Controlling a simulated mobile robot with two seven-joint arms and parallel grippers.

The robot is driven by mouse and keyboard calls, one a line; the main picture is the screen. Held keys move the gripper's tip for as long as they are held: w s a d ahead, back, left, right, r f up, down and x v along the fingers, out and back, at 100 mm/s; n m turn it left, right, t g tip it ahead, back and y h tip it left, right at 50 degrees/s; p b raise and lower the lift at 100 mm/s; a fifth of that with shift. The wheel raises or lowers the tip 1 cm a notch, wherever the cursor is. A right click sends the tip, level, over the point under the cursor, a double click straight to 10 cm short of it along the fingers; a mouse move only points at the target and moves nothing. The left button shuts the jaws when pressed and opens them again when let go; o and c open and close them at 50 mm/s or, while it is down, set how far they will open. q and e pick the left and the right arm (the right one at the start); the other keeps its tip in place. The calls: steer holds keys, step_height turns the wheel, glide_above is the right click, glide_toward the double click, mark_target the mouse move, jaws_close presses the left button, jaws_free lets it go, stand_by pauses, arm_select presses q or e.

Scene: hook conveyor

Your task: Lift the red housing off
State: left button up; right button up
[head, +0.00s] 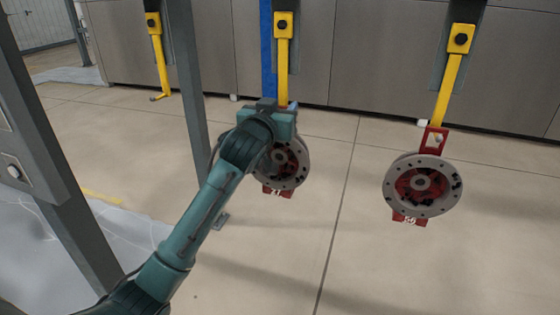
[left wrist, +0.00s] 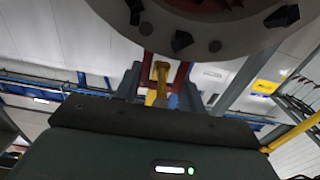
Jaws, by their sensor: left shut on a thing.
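A red housing with a round grey flange (head: 301,170) hangs below the middle yellow hook (head: 283,65). My left gripper (head: 284,112) is at its top, shut on the housing's upper red part, which my arm mostly hides in the head view. In the left wrist view the flange (left wrist: 215,42) fills the top. The housing's red bars stand on both sides of the yellow hook (left wrist: 161,75), between my fingers. I cannot tell whether the hook still bears the housing. A second red housing (head: 422,185) hangs from the right hook (head: 449,85). My right gripper is out of view.
An empty yellow hook (head: 157,55) hangs at the left. Grey posts (head: 187,80) stand to the left of my arm. A grey panelled wall (head: 370,60) runs behind the hooks. The tiled floor (head: 330,255) below is clear.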

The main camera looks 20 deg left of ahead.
mark_target(283, 87)
arm_select(q)
jaws_close()
steer(key=shift+r, duration=0.35)
steer(key=shift+r, duration=0.65)
steer(key=shift+s+r, duration=0.1)
steer(key=shift+r, duration=1)
steer(key=s+f+b, duration=0.2)
steer(key=s, duration=1.5)
steer(key=shift+s+a+b, duration=0.3)
steer(key=shift+s+b, duration=0.05)
steer(key=shift+s, duration=0.05)
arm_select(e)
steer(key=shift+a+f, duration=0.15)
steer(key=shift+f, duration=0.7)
